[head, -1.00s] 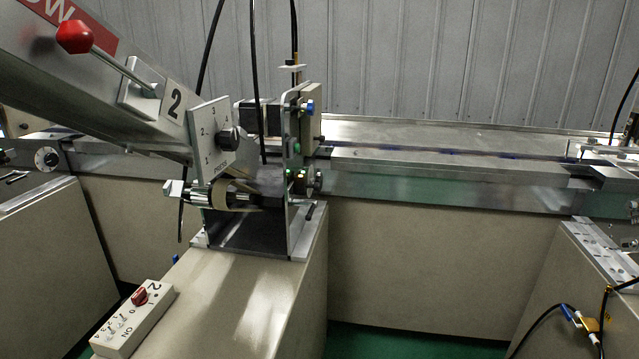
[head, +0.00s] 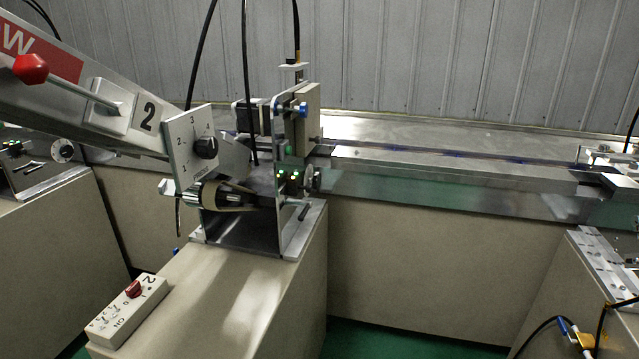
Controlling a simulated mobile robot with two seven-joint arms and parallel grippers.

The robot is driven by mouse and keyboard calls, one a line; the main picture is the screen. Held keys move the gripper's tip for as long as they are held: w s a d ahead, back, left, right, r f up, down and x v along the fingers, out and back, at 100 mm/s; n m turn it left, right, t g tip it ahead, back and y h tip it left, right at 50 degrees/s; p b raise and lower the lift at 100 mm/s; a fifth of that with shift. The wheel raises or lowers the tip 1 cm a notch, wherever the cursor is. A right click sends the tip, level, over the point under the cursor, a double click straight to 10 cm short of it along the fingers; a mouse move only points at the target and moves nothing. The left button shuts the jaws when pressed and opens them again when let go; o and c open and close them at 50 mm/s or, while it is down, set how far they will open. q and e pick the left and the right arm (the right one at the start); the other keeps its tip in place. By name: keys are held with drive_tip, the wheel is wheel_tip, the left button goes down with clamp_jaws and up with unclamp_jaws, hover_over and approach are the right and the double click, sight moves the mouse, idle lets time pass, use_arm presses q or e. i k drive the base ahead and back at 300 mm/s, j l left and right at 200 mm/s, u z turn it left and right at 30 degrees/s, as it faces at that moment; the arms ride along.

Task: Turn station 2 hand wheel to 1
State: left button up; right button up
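The station 2 hand wheel is a black knob (head: 205,147) on a light square plate (head: 187,130) marked 3, 2 and 1. The 3 is near the top, the 2 at the left and the 1 at the lower left. I cannot tell for sure which mark the knob points to. The plate sits at the lower end of a slanted metal chute (head: 75,85) labelled 2. Neither of my grippers shows in the head view.
A red ball-ended lever (head: 30,68) sticks out from the chute. Below stands a beige cabinet (head: 235,285) with a switch box (head: 127,308) carrying a red knob. A conveyor (head: 450,172) runs behind.

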sight(316, 181)
drive_tip(key=u, duration=1.15)
drive_tip(key=i+l+u, duration=0.2)
drive_tip(key=l, duration=0.15)
drive_tip(key=l+u, duration=0.25)
drive_tip(key=l, duration=0.45)
